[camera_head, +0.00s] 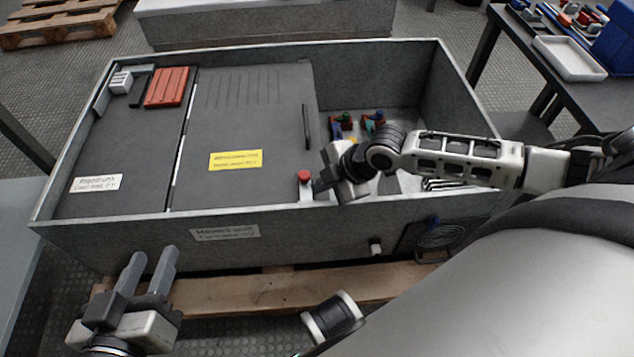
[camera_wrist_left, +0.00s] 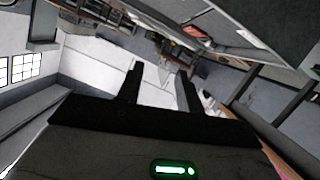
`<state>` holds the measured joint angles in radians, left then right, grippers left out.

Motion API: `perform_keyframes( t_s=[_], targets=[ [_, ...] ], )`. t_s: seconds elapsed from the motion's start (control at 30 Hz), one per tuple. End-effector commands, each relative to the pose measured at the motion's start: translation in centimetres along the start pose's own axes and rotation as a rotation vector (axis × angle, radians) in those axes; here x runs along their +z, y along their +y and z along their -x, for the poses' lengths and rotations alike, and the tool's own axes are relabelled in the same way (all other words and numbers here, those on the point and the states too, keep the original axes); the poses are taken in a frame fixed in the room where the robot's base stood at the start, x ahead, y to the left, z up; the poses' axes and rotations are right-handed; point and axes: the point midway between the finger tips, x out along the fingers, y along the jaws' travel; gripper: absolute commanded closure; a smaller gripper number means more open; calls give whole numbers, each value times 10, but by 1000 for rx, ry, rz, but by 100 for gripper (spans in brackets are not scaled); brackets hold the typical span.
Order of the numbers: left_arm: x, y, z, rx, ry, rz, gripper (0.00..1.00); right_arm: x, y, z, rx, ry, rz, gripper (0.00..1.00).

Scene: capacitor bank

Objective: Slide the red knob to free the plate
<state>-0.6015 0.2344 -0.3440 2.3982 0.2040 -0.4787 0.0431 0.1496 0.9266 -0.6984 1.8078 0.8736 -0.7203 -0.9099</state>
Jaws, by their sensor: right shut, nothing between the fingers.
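The red knob (camera_head: 303,176) stands near the front right corner of the dark grey plate (camera_head: 258,120), which has a yellow label. The plate covers the middle of the grey box. My right gripper (camera_head: 322,182) is just right of the knob, low over the box; its fingers are shut and seem empty. I cannot tell whether they touch the knob. My left gripper (camera_head: 150,268) is outside the box in front of its front wall, with two parallel fingers apart and nothing between them. These fingers also show in the left wrist view (camera_wrist_left: 160,88).
The box's front wall (camera_head: 130,236) rises between my left gripper and the plate. A red ribbed block (camera_head: 167,87) sits at the back left. The open right compartment holds small coloured parts (camera_head: 372,121). A dark table (camera_head: 540,80) stands at the right. A wooden pallet (camera_head: 270,295) lies below.

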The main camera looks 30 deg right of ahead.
Motion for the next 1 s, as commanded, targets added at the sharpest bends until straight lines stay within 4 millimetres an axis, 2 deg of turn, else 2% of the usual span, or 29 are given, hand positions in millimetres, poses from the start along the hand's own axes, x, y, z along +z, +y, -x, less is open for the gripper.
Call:
perform_keyframes(
  t_s=[0.03, 0.2, 0.57, 0.8, 1.0],
  targets=[
    [4, 0, -1, 7, 2, 15, 64, 1, 5, -6, 0, 0, 0, 100],
    [1, 3, -1, 20, 15, 41, 64, 1, 14, -11, -3, 0, 0, 100],
    [-8, 3, -3, 22, 38, 41, 64, 1, 16, -11, -3, 0, 0, 100],
    [-2, 3, -6, 32, 41, 67, 64, 14, 42, -19, 0, -1, -1, 100],
    [-6, 5, -5, 36, 48, 77, 64, 15, 46, -19, -1, -1, 0, 100]
  ],
)
